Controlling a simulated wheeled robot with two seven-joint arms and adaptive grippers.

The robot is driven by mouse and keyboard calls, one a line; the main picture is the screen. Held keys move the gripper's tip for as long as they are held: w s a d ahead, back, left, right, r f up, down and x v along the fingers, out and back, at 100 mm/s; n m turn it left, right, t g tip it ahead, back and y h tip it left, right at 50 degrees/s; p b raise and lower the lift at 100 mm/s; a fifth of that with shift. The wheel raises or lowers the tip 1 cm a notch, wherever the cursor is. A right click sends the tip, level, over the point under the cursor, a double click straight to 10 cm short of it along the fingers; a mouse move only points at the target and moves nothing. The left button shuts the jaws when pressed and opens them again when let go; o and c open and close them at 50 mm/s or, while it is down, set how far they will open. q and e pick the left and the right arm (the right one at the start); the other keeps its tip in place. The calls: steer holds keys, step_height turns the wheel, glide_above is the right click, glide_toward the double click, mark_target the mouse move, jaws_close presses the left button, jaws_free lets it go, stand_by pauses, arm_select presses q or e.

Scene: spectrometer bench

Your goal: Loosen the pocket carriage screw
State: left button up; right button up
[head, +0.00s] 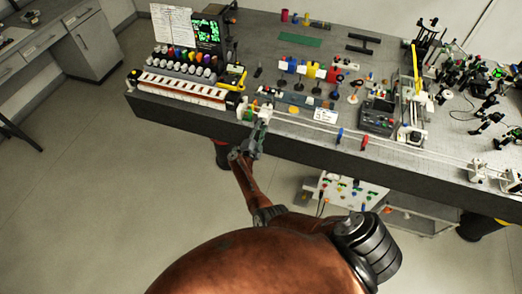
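My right gripper (264,116) reaches up to the front edge of the dark optical bench (225,119), left of the picture's middle. Its tips are beside a small cluster of white, green and red parts (248,108) at the left end of a long pale rail (310,127). At this size I cannot tell the pocket carriage or its screw apart in that cluster, nor whether the fingers touch anything. The gap between the fingers is too small to read. My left gripper is not in view.
A blue disc (339,135) and a red disc (364,142) stand along the rail. A long slotted tray (180,88) lies left of the gripper. A dark control box (379,115) stands to the right. A white panel with coloured knobs (342,192) sits below the bench. Open floor lies left.

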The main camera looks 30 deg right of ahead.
steer(key=s+a+m+b, duration=0.3)
steer(key=m+b, duration=0.4)
steer(key=m, duration=0.4)
steer(key=s+a+m+b, duration=0.25)
steer(key=m+b, duration=0.35)
steer(key=m, duration=0.5)
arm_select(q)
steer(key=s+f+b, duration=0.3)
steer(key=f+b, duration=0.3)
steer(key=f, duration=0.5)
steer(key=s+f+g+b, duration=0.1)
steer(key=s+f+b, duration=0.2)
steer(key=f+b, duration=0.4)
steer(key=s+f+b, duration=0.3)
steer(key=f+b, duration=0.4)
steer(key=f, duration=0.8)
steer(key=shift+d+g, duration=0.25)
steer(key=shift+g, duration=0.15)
arm_select(e)
steer(key=s+a+f+n+t+y, duration=0.1)
steer(key=s+f+n+t+y, duration=0.2)
steer(key=f+n, duration=0.8)
steer(key=s+a+f+n+t+y, duration=0.2)
steer(key=s+f+n+t, duration=0.3)
steer(key=f+n, duration=0.5)
step_height(320, 180, down, 7)
steer(key=shift+s+r+n+y, duration=0.2)
steer(key=shift+s+n+y, duration=0.3)
steer(key=shift+y, duration=0.3)
